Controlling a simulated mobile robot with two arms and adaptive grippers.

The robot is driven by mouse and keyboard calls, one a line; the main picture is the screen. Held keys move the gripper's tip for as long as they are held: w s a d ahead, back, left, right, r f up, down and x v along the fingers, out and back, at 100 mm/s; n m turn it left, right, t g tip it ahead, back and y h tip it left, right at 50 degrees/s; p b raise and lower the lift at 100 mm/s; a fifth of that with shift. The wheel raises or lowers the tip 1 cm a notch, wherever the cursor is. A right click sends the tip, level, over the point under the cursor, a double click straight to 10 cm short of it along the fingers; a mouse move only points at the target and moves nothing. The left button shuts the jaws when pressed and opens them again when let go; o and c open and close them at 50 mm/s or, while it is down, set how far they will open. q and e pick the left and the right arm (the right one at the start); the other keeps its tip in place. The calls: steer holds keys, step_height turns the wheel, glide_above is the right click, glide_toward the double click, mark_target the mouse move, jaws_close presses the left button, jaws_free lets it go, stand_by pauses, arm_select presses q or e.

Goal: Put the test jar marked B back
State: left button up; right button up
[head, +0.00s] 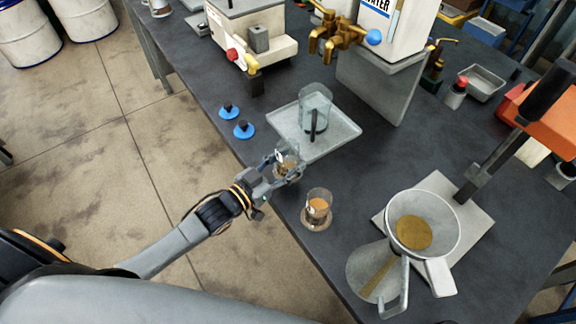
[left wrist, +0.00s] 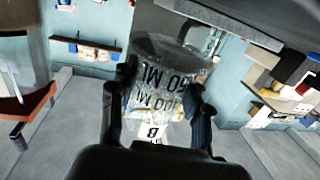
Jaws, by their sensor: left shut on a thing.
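The test jar marked B (left wrist: 165,75) is a clear jar with black volume marks and a white label reading B. It also shows in the head view (head: 288,150), at the table's near edge in front of the tray. My left gripper (head: 278,168) is shut on it; the two fingers clasp its sides in the left wrist view (left wrist: 168,100). Something brown shows at the jar's lower part; I cannot tell whether it is contents or a coaster beneath. A second small jar (head: 319,202) with brown liquid stands on a round coaster (head: 318,223) to the right. My right gripper is not in view.
Two blue-based knobs (head: 244,130) sit to the left. A funnel (head: 445,222) rests over a jug (head: 365,268) at right. Bare dark table (head: 350,180) lies between.

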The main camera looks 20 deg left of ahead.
mark_target(279, 173)
arm_select(q)
steer(key=shift+w+a+f, duration=0.1)
steer(key=shift+w+f, duration=0.35)
steer(key=shift+f, duration=0.05)
step_height(279, 173, down, 2)
steer(key=shift+w+f, duration=0.1)
steer(key=shift+f, duration=0.55)
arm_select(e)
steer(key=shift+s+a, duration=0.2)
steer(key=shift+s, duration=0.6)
arm_select(q)
steer(key=shift+f, duration=0.1)
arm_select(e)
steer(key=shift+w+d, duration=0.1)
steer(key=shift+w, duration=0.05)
arm_select(q)
steer(key=o, duration=1.3)
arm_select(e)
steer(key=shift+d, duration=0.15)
